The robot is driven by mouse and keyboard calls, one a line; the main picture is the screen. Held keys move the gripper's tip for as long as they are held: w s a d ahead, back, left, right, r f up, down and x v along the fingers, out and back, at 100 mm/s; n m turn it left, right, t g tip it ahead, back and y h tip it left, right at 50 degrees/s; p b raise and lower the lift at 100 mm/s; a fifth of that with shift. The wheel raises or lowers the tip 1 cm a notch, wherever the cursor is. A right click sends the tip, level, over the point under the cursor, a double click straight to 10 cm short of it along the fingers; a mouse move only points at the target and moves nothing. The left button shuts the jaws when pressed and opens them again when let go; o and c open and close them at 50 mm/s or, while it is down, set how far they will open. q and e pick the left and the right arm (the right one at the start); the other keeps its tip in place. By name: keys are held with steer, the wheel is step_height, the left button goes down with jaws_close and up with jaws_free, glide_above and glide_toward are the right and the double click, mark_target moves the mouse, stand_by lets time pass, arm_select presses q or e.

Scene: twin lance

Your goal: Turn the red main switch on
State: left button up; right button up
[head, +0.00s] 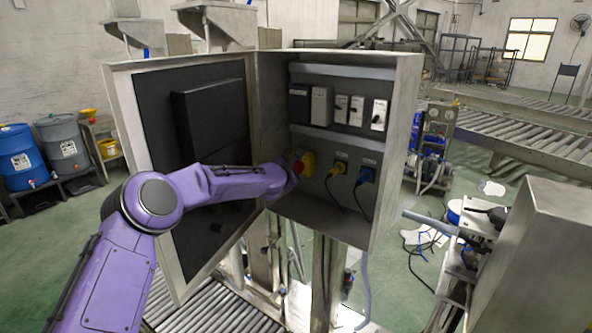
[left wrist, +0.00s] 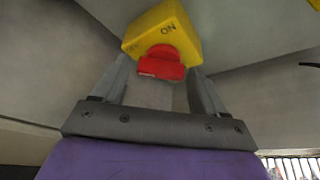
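The red main switch is a red knob on a yellow housing (head: 308,163), low at the left inside the open grey cabinet (head: 396,130). In the left wrist view the red knob (left wrist: 162,63) shows below the yellow housing (left wrist: 165,28), whose face is marked ON at the right, with a fainter mark at the left. My left gripper (left wrist: 163,80) points at the knob, its two fingers apart, one on each side of it. I cannot tell whether they touch it. In the head view my left gripper (head: 292,174) is mostly hidden behind its own wrist. My right gripper is not in view.
A yellow plug (head: 338,170) and a blue plug (head: 366,177) with hanging cables sit right of the switch. Several breaker modules (head: 322,106) are above. The cabinet door (head: 125,110) stands open at the left, behind my arm. A grey box (head: 545,255) stands at the right.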

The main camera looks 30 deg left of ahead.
arm_select(q)
steer(key=shift+a, duration=0.1)
steer(key=c, duration=0.7)
steer(key=shift+d+f+m+t+y+b, duration=0.15)
steer(key=shift+m+t+b, duration=0.9)
steer(key=shift+m+b, duration=2.3)
steer(key=shift+f+m+t+y+b, duration=0.15)
steer(key=shift+m+t+b, duration=0.85)
steer(key=shift+m+b, duration=2.4)
steer(key=shift+d+f+m+t+b, duration=0.15)
steer(key=shift+m+t+b, duration=1.3)
steer(key=shift+b, duration=3.35)
steer(key=shift+c, duration=0.2)
steer(key=shift+w+m+g, duration=0.1)
steer(key=shift+m+g, duration=0.3)
steer(key=shift+m, duration=0.1)
steer(key=o, duration=1)
steer(key=shift+o, duration=0.2)
steer(key=shift+r, duration=0.1)
